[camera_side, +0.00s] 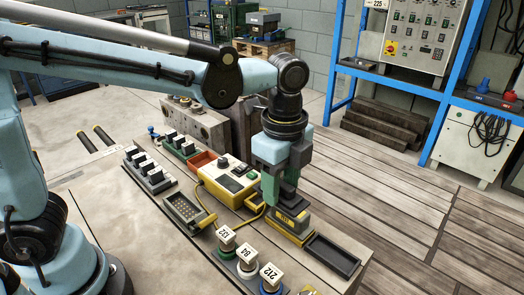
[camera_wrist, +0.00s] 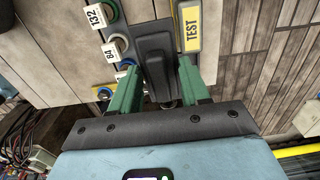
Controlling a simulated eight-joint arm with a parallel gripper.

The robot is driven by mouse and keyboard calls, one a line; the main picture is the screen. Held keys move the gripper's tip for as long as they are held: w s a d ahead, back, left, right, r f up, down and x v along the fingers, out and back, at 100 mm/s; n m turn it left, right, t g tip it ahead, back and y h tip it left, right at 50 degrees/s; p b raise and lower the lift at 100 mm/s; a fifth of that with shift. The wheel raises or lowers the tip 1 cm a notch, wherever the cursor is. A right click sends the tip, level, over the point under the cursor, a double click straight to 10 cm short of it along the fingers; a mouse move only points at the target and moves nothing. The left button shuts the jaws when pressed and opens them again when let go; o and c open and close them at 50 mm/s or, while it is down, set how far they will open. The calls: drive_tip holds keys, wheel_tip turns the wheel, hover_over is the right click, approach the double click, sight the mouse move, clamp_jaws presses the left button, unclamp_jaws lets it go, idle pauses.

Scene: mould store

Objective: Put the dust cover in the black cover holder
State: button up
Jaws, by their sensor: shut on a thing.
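The dust cover (camera_wrist: 154,50) is a dark grey, tapered piece between the two green fingers of my gripper (camera_wrist: 155,85) in the wrist view. My gripper is shut on it. In the side view my gripper (camera_side: 283,190) points down over the right part of the bench, beside and above a yellow-edged fixture (camera_side: 290,238). A yellow TEST label (camera_wrist: 190,30) lies right of the cover in the wrist view. The black cover holder (camera_side: 331,256) looks like the shallow black tray at the bench's front right, and it appears empty. Whether the cover touches anything below is hidden.
Knobs tagged 132 (camera_side: 226,240), 84 (camera_side: 247,262) and 212 (camera_side: 270,278) stand along the front edge. A yellow control box (camera_side: 230,180) with a cable is left of my gripper. Racks of dark blocks (camera_side: 150,170) stand farther left.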

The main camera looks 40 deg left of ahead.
drive_tip(key=shift+w+d+f, duration=0.9)
drive_tip(key=shift+d+f, duration=0.8)
drive_tip(key=shift+f, duration=0.1)
drive_tip(key=shift+w+d+f, duration=0.85)
drive_tip(key=shift+d+f, duration=0.85)
drive_tip(key=shift+f, duration=0.1)
drive_tip(key=shift+w+d+f, duration=0.9)
drive_tip(key=shift+d+f, duration=0.8)
drive_tip(key=shift+f, duration=0.1)
drive_tip(key=shift+f, duration=0.8)
drive_tip(key=o, duration=1.5)
drive_tip(key=shift+o, duration=0.2)
drive_tip(key=shift+r, duration=0.1)
wheel_tip(320, 180, up, 7)
drive_tip(key=shift+r, duration=0.2)
